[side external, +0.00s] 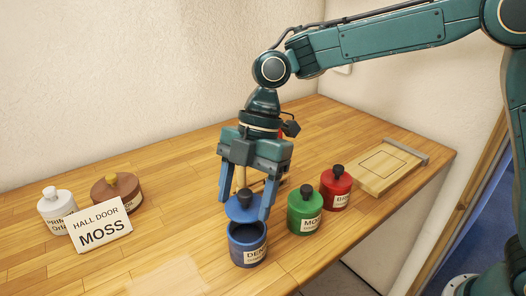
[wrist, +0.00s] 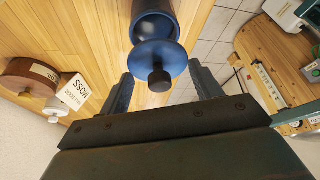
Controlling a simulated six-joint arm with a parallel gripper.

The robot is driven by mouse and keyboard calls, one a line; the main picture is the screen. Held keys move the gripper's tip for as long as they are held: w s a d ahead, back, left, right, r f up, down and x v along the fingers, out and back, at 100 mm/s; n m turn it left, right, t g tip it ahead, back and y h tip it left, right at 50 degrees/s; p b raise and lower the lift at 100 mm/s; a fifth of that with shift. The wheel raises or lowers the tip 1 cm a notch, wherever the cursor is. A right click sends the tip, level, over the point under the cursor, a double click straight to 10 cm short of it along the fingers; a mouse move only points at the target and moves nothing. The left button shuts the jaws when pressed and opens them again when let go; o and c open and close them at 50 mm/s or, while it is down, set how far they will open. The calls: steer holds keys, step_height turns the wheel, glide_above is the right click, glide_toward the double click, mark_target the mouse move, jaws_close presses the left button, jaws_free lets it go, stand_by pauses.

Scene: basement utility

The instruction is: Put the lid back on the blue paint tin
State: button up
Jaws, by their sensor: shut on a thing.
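The blue paint tin (side external: 247,252), its label starting "DEN", stands upright and open near the table's front edge. Its dark mouth shows in the side view; its body shows in the wrist view (wrist: 153,22). The blue lid (side external: 242,210) has a dark knob and hangs just above the tin, apart from it and slightly toward the back. The lid also shows in the wrist view (wrist: 160,54). The fingers also show in the wrist view (wrist: 161,80).
A green tin (side external: 304,214) and a red tin (side external: 335,187), both lidded, stand close on the right. A wooden board (side external: 387,168) lies beyond them. A white tin (side external: 56,207), a brown tin (side external: 117,190) and a "HALL DOOR MOSS" card (side external: 101,225) stand left. The table's left-middle is clear.

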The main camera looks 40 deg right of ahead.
mark_target(246, 213)
steer(key=shift+f, duration=2)
steer(key=shift+f, duration=0.15)
stand_by(1.0)
steer(key=o, duration=1.3)
steer(key=shift+r, duration=3.5)
